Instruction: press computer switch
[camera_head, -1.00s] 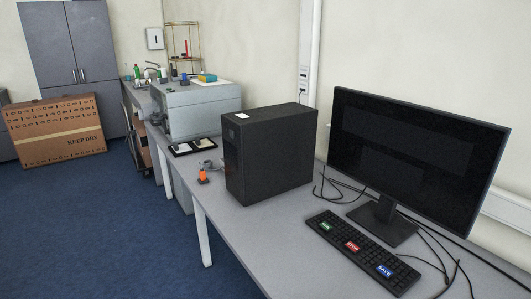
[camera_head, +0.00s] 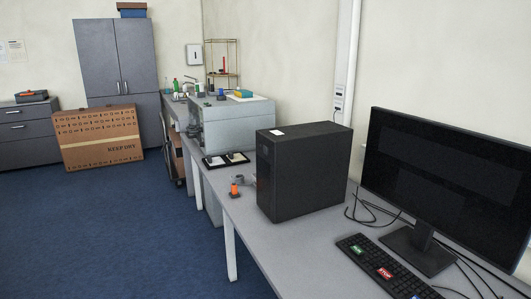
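The computer, a black tower case (camera_head: 302,172), stands upright on the grey table with a white label on its top near the front edge. Its front panel faces left; the switch itself is too small to make out. A black monitor (camera_head: 447,172) with a dark screen stands to its right. A black keyboard (camera_head: 385,266) with green and red labels lies in front of the monitor, cut off by the bottom edge. Neither of my grippers is in view.
The grey table (camera_head: 290,250) has clear room in front of the tower. A small orange item (camera_head: 234,189), dark trays (camera_head: 226,160) and a grey machine (camera_head: 235,124) lie farther back. Cables run behind the monitor. A cardboard box (camera_head: 98,137) stands on open blue floor.

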